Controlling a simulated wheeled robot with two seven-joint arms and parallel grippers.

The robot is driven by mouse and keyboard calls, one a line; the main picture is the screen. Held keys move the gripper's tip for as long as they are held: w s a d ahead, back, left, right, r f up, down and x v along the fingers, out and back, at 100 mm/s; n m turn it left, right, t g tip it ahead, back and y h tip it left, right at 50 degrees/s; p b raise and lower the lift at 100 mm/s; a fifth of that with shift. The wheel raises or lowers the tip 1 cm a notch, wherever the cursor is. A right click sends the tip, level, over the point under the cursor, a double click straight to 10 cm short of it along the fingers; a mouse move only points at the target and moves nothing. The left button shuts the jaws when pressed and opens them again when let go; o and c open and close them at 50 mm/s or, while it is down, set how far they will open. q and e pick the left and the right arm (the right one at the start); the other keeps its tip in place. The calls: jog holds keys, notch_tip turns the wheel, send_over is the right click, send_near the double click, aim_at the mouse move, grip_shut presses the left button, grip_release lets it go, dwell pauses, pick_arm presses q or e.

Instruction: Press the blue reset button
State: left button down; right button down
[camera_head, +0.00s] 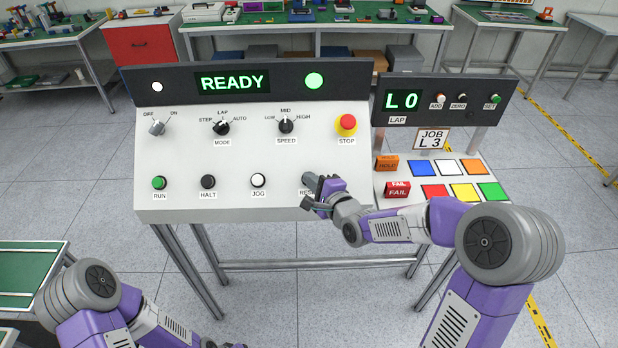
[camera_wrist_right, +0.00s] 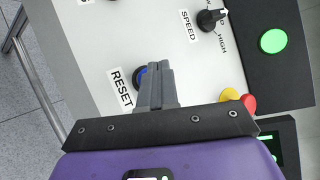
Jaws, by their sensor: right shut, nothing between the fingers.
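The blue reset button (camera_wrist_right: 140,74) sits on the sloped white panel beside its RESET label (camera_wrist_right: 121,88). In the right wrist view only part of its blue cap and dark ring show; my fingers cover the rest. In the head view the button is hidden behind my right gripper (camera_head: 309,181), and its label is partly covered. My right gripper also shows in the right wrist view (camera_wrist_right: 158,68); its fingers are shut together and empty, with the tips over the button's edge. I cannot tell whether they touch it. My left arm shows at the lower left, its gripper out of frame.
The white console (camera_head: 230,195) also bears a green RUN button (camera_head: 159,182), black HALT button (camera_head: 208,181), white JOG button (camera_head: 258,180), knobs and a red STOP button (camera_head: 347,122). The display (camera_head: 232,82) reads READY. A smaller panel with coloured tiles (camera_head: 464,192) stands right.

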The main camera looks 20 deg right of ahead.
jog(key=s+r+p, duration=0.1)
jog(key=r, duration=0.1)
jog(key=s+r+p, duration=0.1)
jog(key=s, duration=0.1)
jog(key=shift+a+r, duration=0.4)
dwell(0.7)
jog(key=s+a+f+n+g, duration=0.2)
jog(key=s+f+n+g, duration=0.2)
jog(key=f, duration=0.8)
jog(key=s+a+f+n+g, duration=0.1)
jog(key=s+f+n+g, duration=0.25)
jog(key=f, duration=0.75)
jog(key=s+a+f+n+g, duration=0.3)
jog(key=s+f+n+g, duration=0.4)
jog(key=s+f, duration=0.7)
jog(key=s+n, duration=0.1)
jog(key=s, duration=0.3)
jog(key=shift+a+f+n, duration=0.2)
jog(key=shift+f+n, duration=0.15)
jog(key=shift+f, duration=0.05)
jog(key=shift+s, duration=0.1)
